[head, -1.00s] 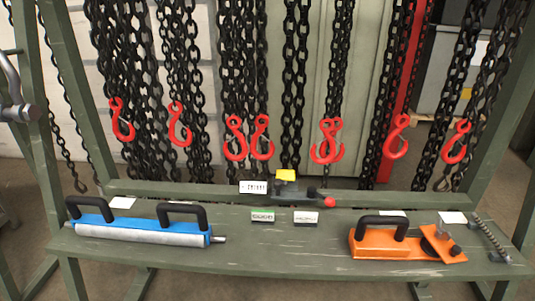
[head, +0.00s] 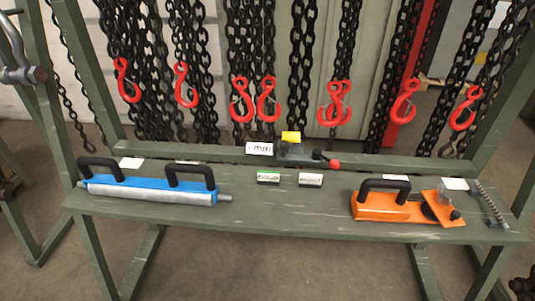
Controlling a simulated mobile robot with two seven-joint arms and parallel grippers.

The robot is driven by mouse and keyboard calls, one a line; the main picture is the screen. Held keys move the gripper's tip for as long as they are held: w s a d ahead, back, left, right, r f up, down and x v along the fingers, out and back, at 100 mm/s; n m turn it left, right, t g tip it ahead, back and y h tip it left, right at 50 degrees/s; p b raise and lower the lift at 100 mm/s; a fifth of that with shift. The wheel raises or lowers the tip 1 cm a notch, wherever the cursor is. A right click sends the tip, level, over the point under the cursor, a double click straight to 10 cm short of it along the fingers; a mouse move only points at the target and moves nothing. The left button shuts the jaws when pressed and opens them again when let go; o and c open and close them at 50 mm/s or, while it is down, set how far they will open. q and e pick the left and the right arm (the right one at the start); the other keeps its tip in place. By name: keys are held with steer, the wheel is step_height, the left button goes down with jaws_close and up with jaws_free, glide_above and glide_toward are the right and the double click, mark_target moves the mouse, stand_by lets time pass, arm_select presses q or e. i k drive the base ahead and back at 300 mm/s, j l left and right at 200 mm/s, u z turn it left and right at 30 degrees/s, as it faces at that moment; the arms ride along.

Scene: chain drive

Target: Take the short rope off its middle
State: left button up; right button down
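I see nothing that is clearly a rope. A thin, ridged, rope-like piece (head: 490,203) lies slanted at the right end of the green bench (head: 290,228), its near end by a small block; I cannot tell whether it is the short rope or a spring or rod. Neither of my grippers can be made out in the head view.
Black chains with red hooks (head: 268,100) hang behind the bench. On it are a blue tool (head: 150,190) with two black handles, an orange tool (head: 375,207), a dark tool with a red knob (head: 310,155) and small labels. The middle front is bare.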

mark_target(500, 219)
steer(key=i+l+z, duration=0.1)
steer(key=l+z, duration=0.2)
steer(key=l, duration=0.15)
steer(key=i+l+z, duration=0.15)
steer(key=l+z, duration=0.2)
steer(key=i+l+z, duration=0.3)
steer(key=l, duration=0.15)
steer(key=i+l+z, duration=0.15)
steer(key=l+z, duration=0.15)
steer(key=l, duration=0.35)
